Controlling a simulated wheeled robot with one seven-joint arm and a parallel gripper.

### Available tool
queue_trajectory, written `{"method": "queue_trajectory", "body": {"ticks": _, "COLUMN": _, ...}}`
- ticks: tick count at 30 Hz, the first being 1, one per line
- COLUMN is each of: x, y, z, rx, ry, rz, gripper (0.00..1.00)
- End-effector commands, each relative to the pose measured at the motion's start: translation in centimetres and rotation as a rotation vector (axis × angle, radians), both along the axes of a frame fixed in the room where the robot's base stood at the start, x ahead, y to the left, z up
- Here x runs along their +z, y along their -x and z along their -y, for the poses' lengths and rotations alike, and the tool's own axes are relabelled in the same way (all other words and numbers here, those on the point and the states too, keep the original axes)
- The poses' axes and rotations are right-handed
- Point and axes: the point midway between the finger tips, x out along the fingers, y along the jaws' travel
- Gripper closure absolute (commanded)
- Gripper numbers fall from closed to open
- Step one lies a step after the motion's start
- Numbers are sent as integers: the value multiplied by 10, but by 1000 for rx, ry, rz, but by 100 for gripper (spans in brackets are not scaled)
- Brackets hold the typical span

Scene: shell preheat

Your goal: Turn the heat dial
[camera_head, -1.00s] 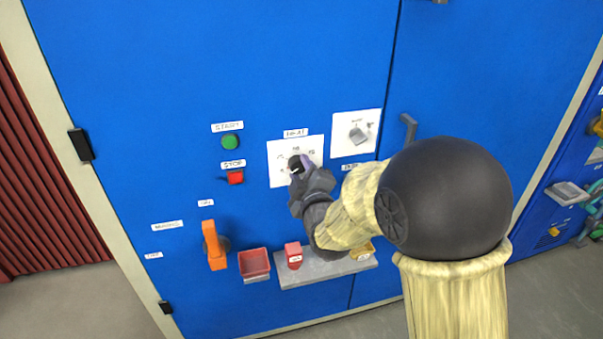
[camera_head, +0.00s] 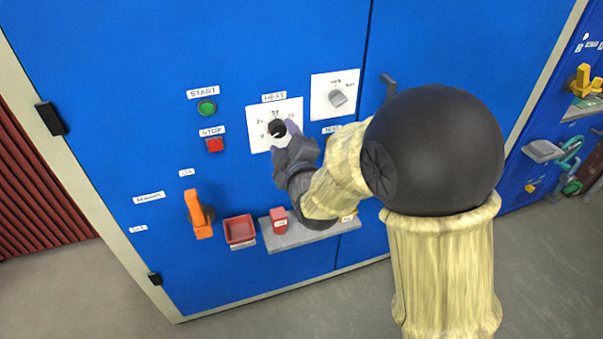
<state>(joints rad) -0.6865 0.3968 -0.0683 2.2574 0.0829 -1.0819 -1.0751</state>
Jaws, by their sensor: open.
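The heat dial (camera_head: 276,128) is a small black knob on a white plate (camera_head: 291,107) labelled HEAT, with numbers around it, on the blue cabinet front. My gripper (camera_head: 284,134) is open right at the dial, to its lower right. Its dark purple-grey fingers cover part of the dial's right side. I cannot tell whether the fingers touch the dial.
Left of the dial are a green START button (camera_head: 207,107), a red STOP button (camera_head: 215,144) and an orange lever (camera_head: 199,214). Right is a grey knob (camera_head: 338,98) on a white plate. Below are a red bin (camera_head: 239,230) and a grey shelf (camera_head: 300,236) with a red block (camera_head: 279,220).

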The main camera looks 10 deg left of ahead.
Motion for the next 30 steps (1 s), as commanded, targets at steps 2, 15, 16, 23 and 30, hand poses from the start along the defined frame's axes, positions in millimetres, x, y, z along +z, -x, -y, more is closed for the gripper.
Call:
{"method": "queue_trajectory", "body": {"ticks": 2, "x": 0, "y": 12, "z": 7, "rx": 0, "ry": 0, "rz": -1, "gripper": 42}}
{"method": "queue_trajectory", "body": {"ticks": 15, "x": 0, "y": 84, "z": 51, "rx": 1, "ry": 0, "rz": 0, "gripper": 42}}
{"method": "queue_trajectory", "body": {"ticks": 16, "x": -3, "y": 84, "z": 51, "rx": 0, "ry": -3, "rz": 3, "gripper": 42}}
{"method": "queue_trajectory", "body": {"ticks": 23, "x": -4, "y": 88, "z": 54, "rx": -2, "ry": -2, "rz": 5, "gripper": 42}}
{"method": "queue_trajectory", "body": {"ticks": 30, "x": -4, "y": 97, "z": 59, "rx": -2, "ry": -3, "rz": 4, "gripper": 42}}
